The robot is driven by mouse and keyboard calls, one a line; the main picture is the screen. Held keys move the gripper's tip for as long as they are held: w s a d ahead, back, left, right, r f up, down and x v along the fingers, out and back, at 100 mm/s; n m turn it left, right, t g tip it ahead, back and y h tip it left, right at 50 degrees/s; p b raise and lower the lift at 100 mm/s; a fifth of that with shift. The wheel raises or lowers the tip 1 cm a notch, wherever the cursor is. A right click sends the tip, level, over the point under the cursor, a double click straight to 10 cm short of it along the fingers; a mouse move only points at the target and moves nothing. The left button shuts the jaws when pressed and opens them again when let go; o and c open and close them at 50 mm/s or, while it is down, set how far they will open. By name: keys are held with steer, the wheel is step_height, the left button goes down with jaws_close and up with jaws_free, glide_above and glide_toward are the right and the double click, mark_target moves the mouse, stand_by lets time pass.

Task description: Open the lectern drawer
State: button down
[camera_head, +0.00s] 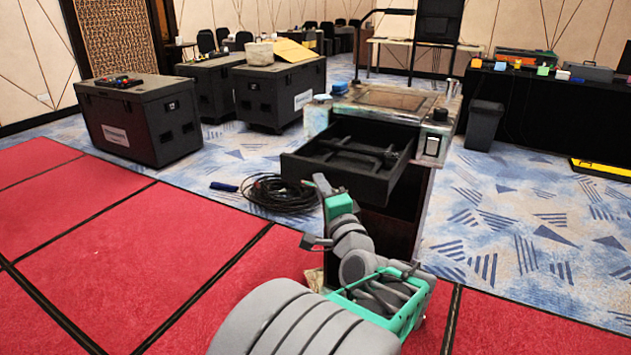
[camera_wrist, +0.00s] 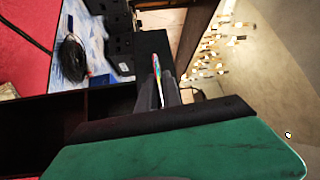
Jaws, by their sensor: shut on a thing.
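The lectern (camera_head: 405,100) has a worn, metallic-looking top, and its dark drawer (camera_head: 395,180) stands pulled out towards me, with dark items lying inside. In the wrist view the dark drawer interior (camera_wrist: 60,120) shows at the left. My gripper (camera_head: 309,184) is at the outer front of the drawer, below its rim. In the wrist view my gripper's fingers (camera_wrist: 164,88) are close together around a thin, shiny strip, which appears to be the drawer handle (camera_wrist: 157,70). The handle is mostly hidden in the head view.
A coiled black cable (camera_head: 278,192) lies on the carpet left of the lectern. Black flight cases (camera_head: 140,125) stand behind it. A bin (camera_head: 484,125) and a black-draped table (camera_head: 540,110) are at the right. Red floor panels (camera_head: 130,240) at the left are clear.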

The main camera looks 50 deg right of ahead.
stand_by(0.3)
steer(key=c, duration=1.8)
jaws_free()
steer(key=v, duration=0.8)
